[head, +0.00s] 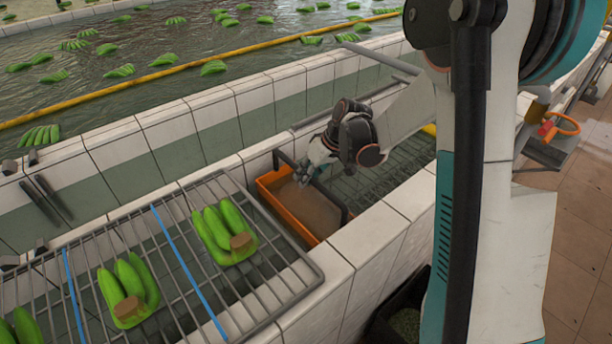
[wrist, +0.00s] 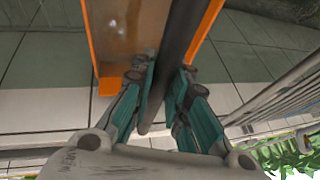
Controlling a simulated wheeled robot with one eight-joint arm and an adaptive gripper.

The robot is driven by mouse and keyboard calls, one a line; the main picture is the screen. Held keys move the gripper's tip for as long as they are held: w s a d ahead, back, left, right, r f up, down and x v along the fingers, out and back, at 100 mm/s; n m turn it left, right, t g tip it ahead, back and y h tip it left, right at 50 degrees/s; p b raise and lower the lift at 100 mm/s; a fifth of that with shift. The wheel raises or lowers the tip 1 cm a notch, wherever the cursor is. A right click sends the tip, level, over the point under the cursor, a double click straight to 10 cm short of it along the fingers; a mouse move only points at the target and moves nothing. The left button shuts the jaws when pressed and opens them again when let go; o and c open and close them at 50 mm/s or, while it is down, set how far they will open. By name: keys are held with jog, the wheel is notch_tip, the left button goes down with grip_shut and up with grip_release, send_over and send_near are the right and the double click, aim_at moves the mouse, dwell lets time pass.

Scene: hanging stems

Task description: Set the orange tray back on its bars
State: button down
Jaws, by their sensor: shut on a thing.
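The orange tray (head: 268,191) is in the trough, with brown liquid or a brown floor inside its orange rim. A dark handle bar (head: 316,188) runs across above it. My gripper (head: 303,178) is over the tray and shut on this handle. In the wrist view the dark handle (wrist: 181,45) passes between the teal fingers of my gripper (wrist: 160,100), and the tray's orange edge (wrist: 108,82) shows beside it. Grey bars (head: 385,165) lie to the right of the tray. Whether the tray touches any bars is hidden.
A wire rack (head: 180,215) with several green banana bunches (head: 222,232) stands close at the left of the tray. Tiled walls (head: 355,250) bound the trough in front and behind. A water basin (head: 150,50) with floating bananas lies beyond.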

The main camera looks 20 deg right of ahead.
jog(key=shift+f, duration=0.3)
jog(key=c, duration=1.5)
grip_release()
jog(key=shift+o, duration=0.2)
jog(key=v, duration=1.2)
jog(key=s+a+r+m+t+h, duration=0.1)
jog(key=s+a+r+t+h, duration=0.3)
jog(key=s+r, duration=0.6)
jog(key=s+f+m, duration=0.2)
jog(key=s+f, duration=0.1)
jog(key=s, duration=1.1)
jog(key=shift+s+a+f+m, duration=0.2)
jog(key=shift+f+m, duration=0.15)
jog(key=shift+m, duration=0.05)
